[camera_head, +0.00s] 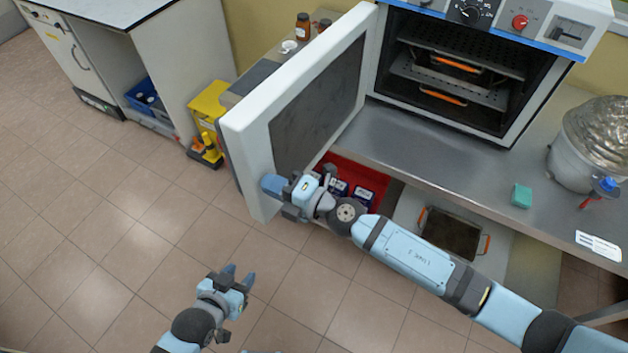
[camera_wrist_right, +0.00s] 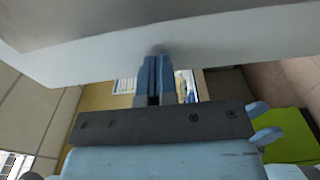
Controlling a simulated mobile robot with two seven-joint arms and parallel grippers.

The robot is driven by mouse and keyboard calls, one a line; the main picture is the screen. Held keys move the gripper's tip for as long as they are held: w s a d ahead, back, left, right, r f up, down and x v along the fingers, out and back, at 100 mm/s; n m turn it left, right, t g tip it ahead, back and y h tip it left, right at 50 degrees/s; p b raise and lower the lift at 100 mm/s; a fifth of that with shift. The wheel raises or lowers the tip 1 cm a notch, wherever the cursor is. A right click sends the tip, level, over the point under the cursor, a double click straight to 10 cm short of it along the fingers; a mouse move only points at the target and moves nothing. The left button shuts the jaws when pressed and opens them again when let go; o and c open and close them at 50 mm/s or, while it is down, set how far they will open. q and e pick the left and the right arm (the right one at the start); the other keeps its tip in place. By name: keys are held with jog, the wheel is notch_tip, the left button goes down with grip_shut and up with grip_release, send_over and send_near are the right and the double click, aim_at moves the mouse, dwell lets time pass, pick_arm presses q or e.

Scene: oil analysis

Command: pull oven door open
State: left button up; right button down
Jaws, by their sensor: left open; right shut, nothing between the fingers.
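The oven (camera_head: 468,85) stands on a metal bench with its door (camera_head: 300,105) swung wide open to the left. The dark inner window of the door faces the cavity, where racks with orange-handled trays show. My right gripper (camera_head: 273,186) is shut and empty, with its fingertips at the lower free edge of the door. In the right wrist view the closed fingers (camera_wrist_right: 155,78) reach up to the white door (camera_wrist_right: 160,50); I cannot tell whether they touch it. My left gripper (camera_head: 240,275) is open and empty above the floor, apart from the door.
The metal bench (camera_head: 430,150) holds a green block (camera_head: 521,196) and a foil-covered pot (camera_head: 592,145). A red crate (camera_head: 377,182) and a tray (camera_head: 450,235) sit below. Brown bottles (camera_head: 303,27) stand behind the door. The tiled floor at left is clear.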

aim_at(240, 169)
jog(key=x, duration=0.8)
jog(key=shift+w+a, duration=0.1)
jog(key=shift+w, duration=0.25)
jog(key=shift+f, duration=0.1)
